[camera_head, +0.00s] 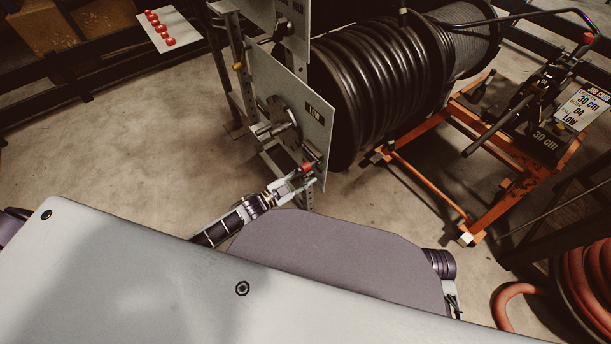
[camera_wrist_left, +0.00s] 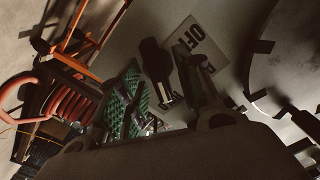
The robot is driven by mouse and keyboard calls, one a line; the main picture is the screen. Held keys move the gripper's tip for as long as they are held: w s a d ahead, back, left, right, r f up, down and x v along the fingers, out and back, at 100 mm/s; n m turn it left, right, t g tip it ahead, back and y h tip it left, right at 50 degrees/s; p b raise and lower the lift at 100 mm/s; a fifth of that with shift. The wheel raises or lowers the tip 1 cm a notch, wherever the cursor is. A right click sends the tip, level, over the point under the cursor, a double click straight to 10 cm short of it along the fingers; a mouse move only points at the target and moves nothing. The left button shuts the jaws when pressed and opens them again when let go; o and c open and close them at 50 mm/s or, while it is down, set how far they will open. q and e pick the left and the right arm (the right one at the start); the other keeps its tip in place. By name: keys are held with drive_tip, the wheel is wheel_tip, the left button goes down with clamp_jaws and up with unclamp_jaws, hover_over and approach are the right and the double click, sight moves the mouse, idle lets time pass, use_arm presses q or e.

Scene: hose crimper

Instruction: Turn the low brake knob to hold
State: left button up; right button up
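The panel marked LOW (camera_head: 312,108) stands upright at the near end of the hose reel, with a round dark hub and a grey lever on its face. At its lower corner is a small knob with a red part (camera_head: 307,167); I take it for the low brake knob. My left gripper (camera_head: 303,181) is right at this knob. In the left wrist view a dark knob-like part (camera_wrist_left: 155,62) shows between the spread fingers (camera_wrist_left: 165,95), beside a plate reading OFF (camera_wrist_left: 200,45). The fingers look open; contact is unclear. My right gripper is not in view.
The black hose reel (camera_head: 385,85) fills the space behind the panel. An orange frame (camera_head: 430,185) with a job card (camera_head: 582,106) stands at the right. A red hose coil (camera_head: 585,280) lies at lower right. A plate with several red buttons (camera_head: 165,32) is at upper left.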

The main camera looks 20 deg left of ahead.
use_arm(q)
drive_tip(key=v, duration=1.1)
drive_tip(key=shift+s+a, duration=0.2)
drive_tip(key=shift+w, duration=0.1)
idle(0.6)
